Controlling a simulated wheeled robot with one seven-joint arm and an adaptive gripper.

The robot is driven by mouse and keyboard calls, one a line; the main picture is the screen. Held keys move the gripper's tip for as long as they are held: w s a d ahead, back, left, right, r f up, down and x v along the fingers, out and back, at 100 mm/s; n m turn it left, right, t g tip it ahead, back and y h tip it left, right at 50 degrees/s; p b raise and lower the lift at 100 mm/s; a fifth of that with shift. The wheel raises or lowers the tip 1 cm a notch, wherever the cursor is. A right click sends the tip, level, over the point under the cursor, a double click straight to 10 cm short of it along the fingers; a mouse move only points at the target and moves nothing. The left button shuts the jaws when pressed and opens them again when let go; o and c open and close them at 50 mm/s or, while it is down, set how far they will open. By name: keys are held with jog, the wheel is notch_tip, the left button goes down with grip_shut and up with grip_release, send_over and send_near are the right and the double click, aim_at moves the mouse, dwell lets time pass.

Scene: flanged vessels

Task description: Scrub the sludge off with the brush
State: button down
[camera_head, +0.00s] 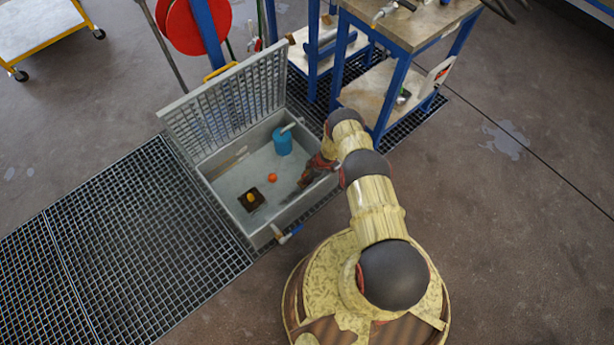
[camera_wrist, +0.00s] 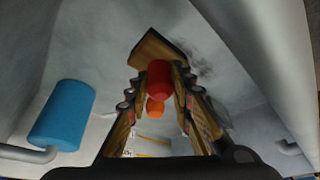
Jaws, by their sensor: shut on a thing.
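My gripper (camera_wrist: 158,85) is shut on the red handle (camera_wrist: 159,76) of what looks like the brush. A brown block (camera_wrist: 155,47), seemingly the brush head, shows beyond the handle in the wrist view. A dark smear (camera_wrist: 204,68), likely sludge, lies on the pale surface beside the block. I cannot tell whether the block touches that surface. In the head view my gripper (camera_head: 308,177) reaches into the open basin (camera_head: 228,172) at its right side, and the brush is hard to make out there.
A blue cylinder (camera_head: 283,140) with a pale pipe stands inside the basin. An orange ball (camera_head: 272,177) and a dark brown square (camera_head: 251,199) with a yellow piece on it are on the basin floor. The grated lid (camera_head: 225,105) stands open behind. A blue-framed bench (camera_head: 410,28) is close right.

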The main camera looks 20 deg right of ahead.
jog(key=shift+s+a+r+p, duration=0.7)
jog(key=shift+s+a+p, duration=1.5)
jog(key=shift+a, duration=5.4)
jog(key=w+d+b, duration=0.2)
jog(key=d+b, duration=0.3)
jog(key=d, duration=0.3)
jog(key=shift+d+r, duration=0.25)
jog(key=shift+r, duration=0.15)
notch_tip(320, 180, up, 8)
jog(key=p, duration=0.3)
jog(key=shift+p, duration=0.3)
jog(key=shift+w, duration=0.1)
